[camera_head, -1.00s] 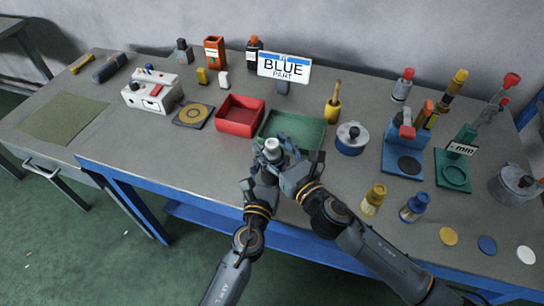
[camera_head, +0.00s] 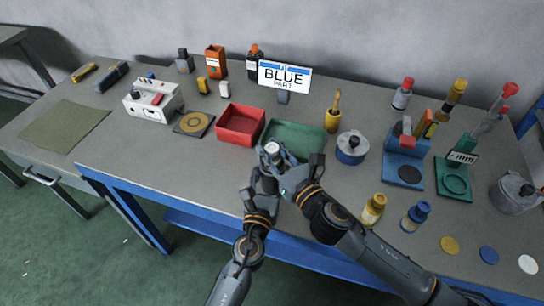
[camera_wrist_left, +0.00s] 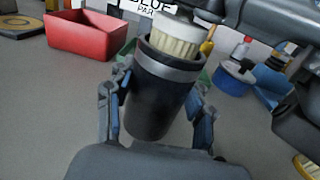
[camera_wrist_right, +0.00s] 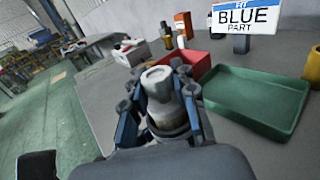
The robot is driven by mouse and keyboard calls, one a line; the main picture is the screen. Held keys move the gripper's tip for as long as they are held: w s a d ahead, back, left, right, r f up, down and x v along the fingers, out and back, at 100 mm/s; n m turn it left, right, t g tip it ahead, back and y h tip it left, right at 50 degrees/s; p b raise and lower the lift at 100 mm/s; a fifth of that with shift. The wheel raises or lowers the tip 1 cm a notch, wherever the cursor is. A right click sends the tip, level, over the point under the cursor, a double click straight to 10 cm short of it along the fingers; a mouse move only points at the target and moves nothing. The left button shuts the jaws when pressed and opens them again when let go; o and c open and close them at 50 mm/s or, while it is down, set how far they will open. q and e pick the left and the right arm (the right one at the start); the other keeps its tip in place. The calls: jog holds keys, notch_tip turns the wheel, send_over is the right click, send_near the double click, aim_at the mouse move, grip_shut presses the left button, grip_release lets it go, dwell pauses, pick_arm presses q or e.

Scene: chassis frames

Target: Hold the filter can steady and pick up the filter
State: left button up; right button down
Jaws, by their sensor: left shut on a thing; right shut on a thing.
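The filter can (camera_wrist_left: 155,112) is a dark cylinder with a grey band near its rim, standing tilted in the left wrist view. My left gripper (camera_wrist_left: 158,98) is shut around its sides. The filter (camera_wrist_left: 175,42), cream and pleated with a white top, sticks up partly out of the can's mouth; its lower part is hidden inside. My right gripper (camera_wrist_right: 160,98) is shut on the filter, whose pale top (camera_wrist_right: 158,76) shows between its fingers. In the head view the white filter top (camera_head: 272,149) sits between both hands, just in front of the green tray.
The green tray (camera_head: 313,152) and red tray (camera_head: 231,138) lie right behind the hands. Yellow and blue bottles stand near the front edge. The table at front left is clear.

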notch_tip(320, 180, up, 8)
jog(key=shift+r, duration=0.25)
pick_arm(q)
jog(key=o, duration=1.4)
